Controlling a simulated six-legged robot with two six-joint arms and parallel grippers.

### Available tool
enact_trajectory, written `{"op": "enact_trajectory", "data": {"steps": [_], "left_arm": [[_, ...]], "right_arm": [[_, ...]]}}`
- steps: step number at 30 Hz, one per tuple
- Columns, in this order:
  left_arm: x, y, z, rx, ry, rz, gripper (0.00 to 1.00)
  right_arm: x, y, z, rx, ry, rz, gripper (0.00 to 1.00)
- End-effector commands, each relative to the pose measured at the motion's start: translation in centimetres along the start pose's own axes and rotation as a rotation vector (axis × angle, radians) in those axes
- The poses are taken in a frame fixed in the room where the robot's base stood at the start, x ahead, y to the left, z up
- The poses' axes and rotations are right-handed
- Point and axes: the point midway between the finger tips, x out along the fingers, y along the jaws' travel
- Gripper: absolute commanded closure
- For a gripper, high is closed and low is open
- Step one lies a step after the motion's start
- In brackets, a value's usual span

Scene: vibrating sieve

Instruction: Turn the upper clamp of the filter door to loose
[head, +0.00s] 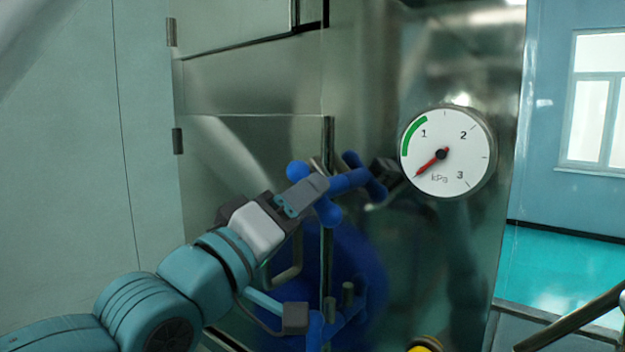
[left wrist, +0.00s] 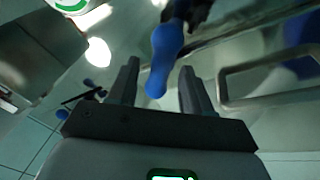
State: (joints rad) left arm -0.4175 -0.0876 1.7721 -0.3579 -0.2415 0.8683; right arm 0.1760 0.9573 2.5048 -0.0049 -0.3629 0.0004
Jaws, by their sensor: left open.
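The upper clamp (head: 345,183) of the filter door is blue, with a rounded handle, and sits at the door's right edge. My left gripper (head: 312,192) is at this clamp in the head view, partly covering it. In the left wrist view, the blue clamp handle (left wrist: 164,62) reaches between the tips of the two open fingers, with gaps showing at both sides. I cannot tell whether a finger touches it. The lower clamp (head: 340,320), also blue, is below along the same edge. My right gripper is not in view.
A round pressure gauge (head: 447,153) is on the steel panel right of the clamp, its red needle pointing lower left. A bent metal door handle (head: 287,268) is below my left gripper; it also shows in the left wrist view (left wrist: 262,82). A window (head: 597,105) is far right.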

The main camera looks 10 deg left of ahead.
Motion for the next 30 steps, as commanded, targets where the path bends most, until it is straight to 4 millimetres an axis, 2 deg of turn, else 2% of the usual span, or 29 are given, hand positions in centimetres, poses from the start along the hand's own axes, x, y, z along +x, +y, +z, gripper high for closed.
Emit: {"op": "enact_trajectory", "data": {"steps": [1,6,15,16,20,21,30], "left_arm": [[0.9,0.1,-0.1,-0.001,-0.001,-0.001,0.51],[2.4,0.0,-0.1,0.000,0.000,0.000,0.51],[2.7,0.0,0.0,0.000,0.001,0.000,0.51],[2.7,0.0,0.0,0.000,0.001,0.000,0.54],[2.6,0.0,0.0,0.000,0.000,0.000,0.96],[2.6,-0.1,0.0,0.000,0.000,0.000,1.00],[2.6,-0.1,0.0,0.030,-0.007,0.004,1.00]], "right_arm": [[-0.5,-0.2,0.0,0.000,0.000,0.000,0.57],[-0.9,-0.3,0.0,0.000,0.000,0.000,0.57],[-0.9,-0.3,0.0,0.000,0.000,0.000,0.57],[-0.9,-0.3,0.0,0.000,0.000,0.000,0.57],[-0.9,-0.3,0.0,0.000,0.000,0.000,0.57],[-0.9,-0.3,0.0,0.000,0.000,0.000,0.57],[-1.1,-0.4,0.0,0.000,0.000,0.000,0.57]]}}
